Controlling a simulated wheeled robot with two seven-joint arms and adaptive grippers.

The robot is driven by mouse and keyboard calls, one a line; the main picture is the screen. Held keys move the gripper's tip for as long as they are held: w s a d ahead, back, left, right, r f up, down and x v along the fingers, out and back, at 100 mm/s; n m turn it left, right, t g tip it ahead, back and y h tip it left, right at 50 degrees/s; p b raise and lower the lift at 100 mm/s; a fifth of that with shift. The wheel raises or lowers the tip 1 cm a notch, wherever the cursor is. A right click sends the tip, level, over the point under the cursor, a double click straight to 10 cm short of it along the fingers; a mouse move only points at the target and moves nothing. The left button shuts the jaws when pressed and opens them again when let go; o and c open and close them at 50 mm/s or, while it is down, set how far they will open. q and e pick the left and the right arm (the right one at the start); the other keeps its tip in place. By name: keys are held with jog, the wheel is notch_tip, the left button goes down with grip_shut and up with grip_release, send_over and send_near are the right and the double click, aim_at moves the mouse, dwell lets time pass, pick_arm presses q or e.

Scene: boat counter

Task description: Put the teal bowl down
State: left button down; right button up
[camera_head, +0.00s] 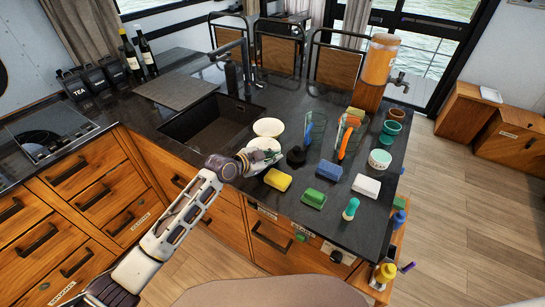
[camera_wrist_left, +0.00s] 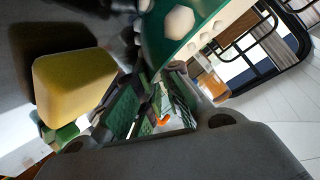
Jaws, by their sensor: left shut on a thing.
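The teal bowl (camera_wrist_left: 205,22), with white hexagon spots on its outside, is close up at the top of the left wrist view. In the head view a pale bowl (camera_head: 263,144) shows at my left gripper's fingertips, mostly its light inside. My left gripper (camera_head: 266,158) is shut on the bowl, above the counter near the sink's right side. The gripper hides part of the bowl, and I cannot tell whether its underside touches the counter. My right gripper is not in view.
A cream bowl (camera_head: 268,127) sits just behind. A yellow sponge (camera_head: 278,180), green sponge (camera_head: 314,198), blue sponge (camera_head: 328,171) and black object (camera_head: 296,156) are close on the right. The sink (camera_head: 208,120) is left.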

pick_arm(q)
jog(key=c, duration=1.9)
grip_release()
jog(key=shift+f, duration=0.1)
jog(key=shift+o, duration=0.2)
jog(key=b+v, duration=0.1)
jog(key=v, duration=1.1)
jog(key=shift+r, duration=0.25)
